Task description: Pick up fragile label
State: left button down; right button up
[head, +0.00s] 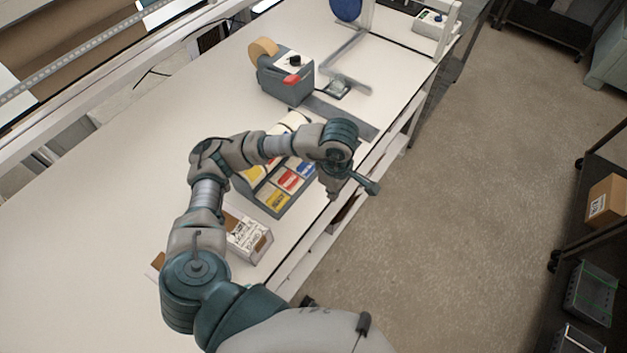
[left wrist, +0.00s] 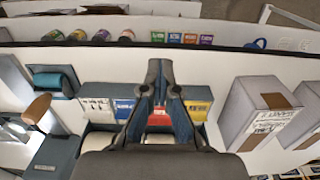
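A grey label dispenser (head: 285,208) stands on the white bench, with red labels (head: 289,181), yellow labels (head: 275,198) and others in its slots. The print is too small to read, so I cannot tell which is the fragile label. In the left wrist view the red labels (left wrist: 159,117) show between my left gripper's fingers. My left gripper (left wrist: 160,68) has its fingertips together, with nothing visible between them. In the head view the left wrist hangs by the dispenser, near the bench's front edge, and hides part of it. My right gripper is not in view.
A tape dispenser (head: 287,75) stands farther back on the bench. A small printed carton (head: 248,238) sits beside the label dispenser, near my left arm. Clear floor (head: 450,220) lies right of the bench; a dark cart (head: 590,235) with a cardboard box (head: 606,201) stands at far right.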

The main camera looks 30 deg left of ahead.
pick_arm(q)
jog(key=shift+d, duration=0.6)
jog(key=c, duration=1.9)
grip_release()
jog(key=o, duration=0.4)
jog(key=shift+d, duration=0.1)
jog(key=o, duration=0.8)
jog(key=shift+d, duration=0.15)
jog(key=o, duration=0.3)
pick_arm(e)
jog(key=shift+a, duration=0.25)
pick_arm(q)
jog(key=shift+r, duration=0.15)
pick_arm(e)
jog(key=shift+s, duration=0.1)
